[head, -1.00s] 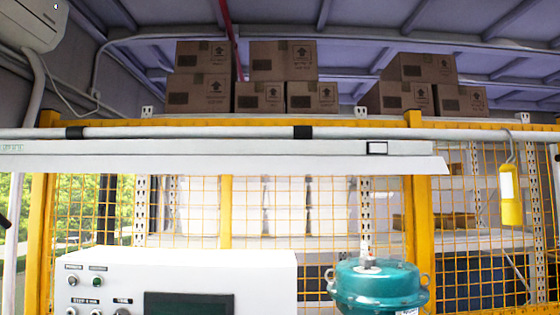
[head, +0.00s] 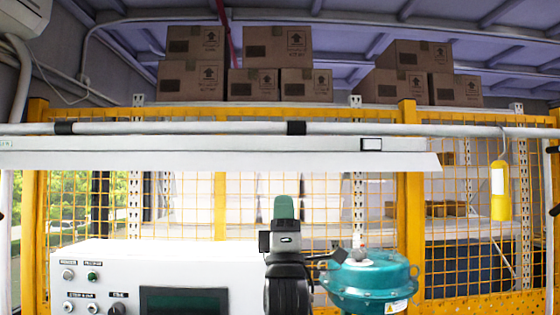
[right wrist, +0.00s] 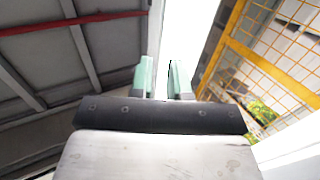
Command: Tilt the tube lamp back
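The tube lamp (head: 220,153) is a long white fixture hanging across the head view, under a grey horizontal pipe with black bands. Its front face looks roughly level from left to right. My right gripper (head: 285,207) stands upright below the lamp's lower edge, right of the middle, with green fingertips pointing up. In the right wrist view, the two green fingers (right wrist: 162,78) are apart with a narrow gap, and a bright white strip, apparently the lamp (right wrist: 190,35), lies beyond them. Nothing shows between the fingers, and I cannot tell contact. My left gripper is not in view.
A white control panel (head: 150,262) with knobs and a dark screen stands below, left of my right arm. A teal round actuator (head: 368,283) stands close to the right of it. A yellow mesh fence (head: 460,240) and shelves with boxes (head: 280,45) are behind. A yellow pendant (head: 501,190) hangs at right.

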